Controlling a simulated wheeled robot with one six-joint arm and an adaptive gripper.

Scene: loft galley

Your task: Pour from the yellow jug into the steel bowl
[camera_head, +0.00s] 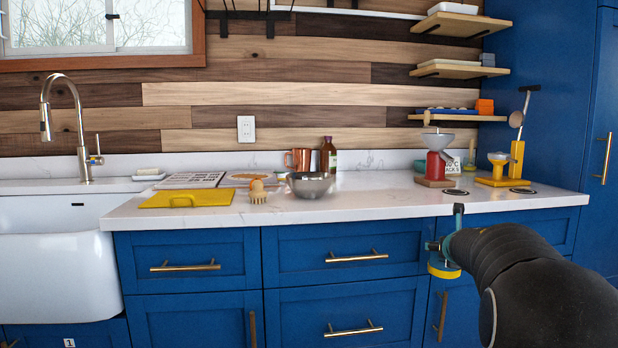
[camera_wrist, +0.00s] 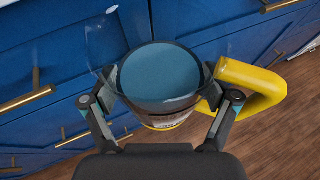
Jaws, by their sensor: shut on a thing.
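The jug with the yellow handle (camera_wrist: 265,84) is between the fingers of my gripper (camera_wrist: 160,98) in the wrist view. Its round mouth is clear-edged, and a flat blue surface fills most of it. In the head view only a yellow part of the jug (camera_head: 443,271) shows beside my arm, below counter height in front of the blue drawers. My gripper is shut on the jug; its fingers are mostly hidden there. The steel bowl (camera_head: 311,187) stands upright on the white counter, left of my arm and apart from the jug. Its inside is barely visible.
The counter (camera_head: 375,205) is clear right of the bowl. A wooden brush (camera_head: 258,191) and yellow board (camera_head: 187,198) lie left of it. A copper mug (camera_head: 298,159) and brown bottle (camera_head: 328,155) stand behind. A red grinder (camera_head: 436,160) and yellow scale (camera_head: 500,172) stand at right.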

